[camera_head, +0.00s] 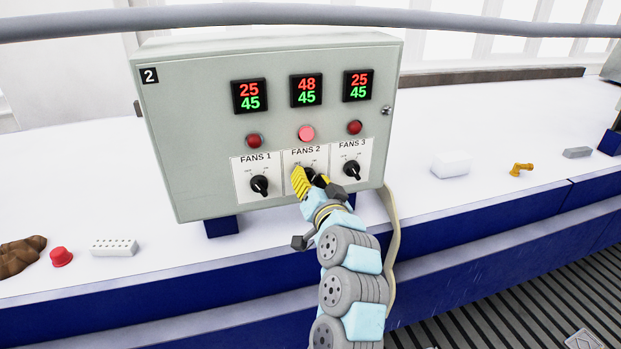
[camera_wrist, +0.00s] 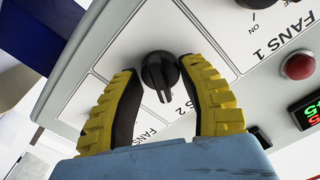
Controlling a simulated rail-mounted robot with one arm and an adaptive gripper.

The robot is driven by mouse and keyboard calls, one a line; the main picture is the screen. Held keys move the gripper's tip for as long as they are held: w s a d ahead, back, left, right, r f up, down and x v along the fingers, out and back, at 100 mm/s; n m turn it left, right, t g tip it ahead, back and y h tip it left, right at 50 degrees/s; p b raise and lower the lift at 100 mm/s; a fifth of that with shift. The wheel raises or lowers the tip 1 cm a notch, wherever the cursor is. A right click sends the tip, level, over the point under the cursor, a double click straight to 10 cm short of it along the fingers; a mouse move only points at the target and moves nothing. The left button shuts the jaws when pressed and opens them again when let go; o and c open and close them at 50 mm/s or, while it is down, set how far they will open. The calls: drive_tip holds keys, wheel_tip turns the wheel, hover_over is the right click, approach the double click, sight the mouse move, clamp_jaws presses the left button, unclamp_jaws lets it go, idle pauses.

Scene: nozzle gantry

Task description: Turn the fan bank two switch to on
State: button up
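The grey control box (camera_head: 190,120), marked 2, carries three black rotary switches. The FANS 2 switch (camera_head: 310,172) is in the middle, partly hidden by my gripper in the head view. In the wrist view the FANS 2 switch (camera_wrist: 160,72) shows clearly, its pointer towards the picture's bottom, on the FANS 2 label side. My gripper (camera_head: 312,180) is at this switch. In the wrist view my gripper's (camera_wrist: 160,68) yellow-padded fingers are open on either side of the knob, with a visible gap to each.
The FANS 1 switch (camera_head: 259,186) and FANS 3 switch (camera_head: 351,170) flank it closely. The FANS 2 lamp (camera_head: 306,133) is brighter pink than the other two; its display (camera_head: 306,90) reads 48 over 45. A cable (camera_head: 392,240) hangs right of the box.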

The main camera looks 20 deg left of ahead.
drive_tip(key=shift+o, duration=1.4)
drive_tip(key=shift+s+r, duration=0.1)
drive_tip(key=shift+s+d, duration=0.15)
drive_tip(key=shift+d, duration=0.05)
drive_tip(key=v, duration=1.1)
drive_tip(key=shift+s, duration=0.2)
drive_tip(key=shift+d, duration=0.15)
